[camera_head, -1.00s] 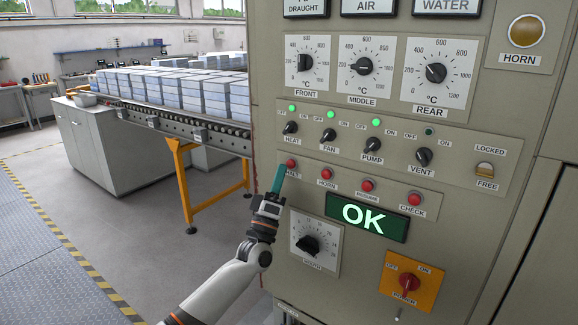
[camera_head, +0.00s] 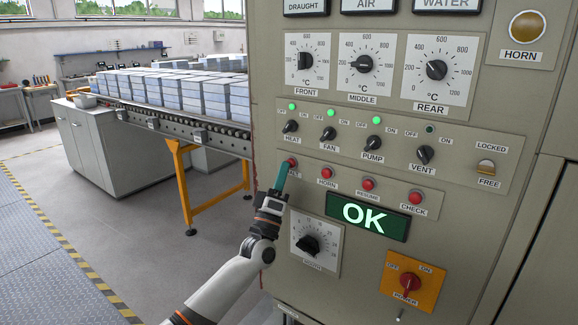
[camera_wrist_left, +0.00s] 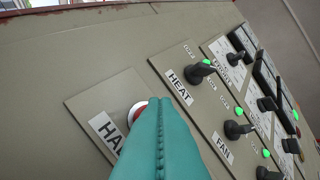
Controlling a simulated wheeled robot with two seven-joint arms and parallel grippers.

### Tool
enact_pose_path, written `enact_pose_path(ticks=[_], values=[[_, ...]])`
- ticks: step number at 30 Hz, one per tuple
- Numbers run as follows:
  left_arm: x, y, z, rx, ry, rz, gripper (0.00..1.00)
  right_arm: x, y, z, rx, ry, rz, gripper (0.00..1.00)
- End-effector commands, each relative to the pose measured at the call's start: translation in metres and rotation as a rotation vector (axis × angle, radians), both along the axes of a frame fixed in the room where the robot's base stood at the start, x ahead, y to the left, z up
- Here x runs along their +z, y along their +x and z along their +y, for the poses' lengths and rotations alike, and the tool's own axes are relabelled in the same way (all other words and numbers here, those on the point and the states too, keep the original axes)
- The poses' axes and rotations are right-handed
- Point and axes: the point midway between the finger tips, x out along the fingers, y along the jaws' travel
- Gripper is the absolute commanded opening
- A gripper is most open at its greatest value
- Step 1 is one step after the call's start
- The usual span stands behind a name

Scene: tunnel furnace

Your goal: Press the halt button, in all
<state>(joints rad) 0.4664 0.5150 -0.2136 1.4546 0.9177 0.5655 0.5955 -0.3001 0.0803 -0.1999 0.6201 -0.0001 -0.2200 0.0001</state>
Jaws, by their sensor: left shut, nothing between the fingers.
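The red halt button (camera_head: 291,162) is the leftmost of the row of red buttons on the beige panel. It also shows in the left wrist view (camera_wrist_left: 137,110), partly hidden behind the teal fingers. My left gripper (camera_head: 283,168) is shut and empty, with its tips at the halt button. I cannot tell whether the tips touch it or whether it is pressed in. The halt label (camera_wrist_left: 108,132) is partly covered by the fingers. My right gripper is not in view.
Red buttons for horn (camera_head: 326,172), resume (camera_head: 368,183) and check (camera_head: 415,196) sit to the right. The heat switch (camera_head: 290,126) is just above. A green OK display (camera_head: 366,216) and a power switch (camera_head: 409,282) are below. A brick-laden conveyor (camera_head: 180,120) stands left.

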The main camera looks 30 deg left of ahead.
Motion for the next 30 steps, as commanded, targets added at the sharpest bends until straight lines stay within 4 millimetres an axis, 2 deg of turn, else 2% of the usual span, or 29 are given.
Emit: enact_pose_path(ticks=[16,30], values=[[0.0002,0.0067,-0.0008,0.0,-0.001,-0.001,0.0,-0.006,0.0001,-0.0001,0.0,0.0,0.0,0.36],[0.001,0.0004,-0.0006,-0.001,-0.001,0.001,0.0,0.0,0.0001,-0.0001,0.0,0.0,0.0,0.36]])
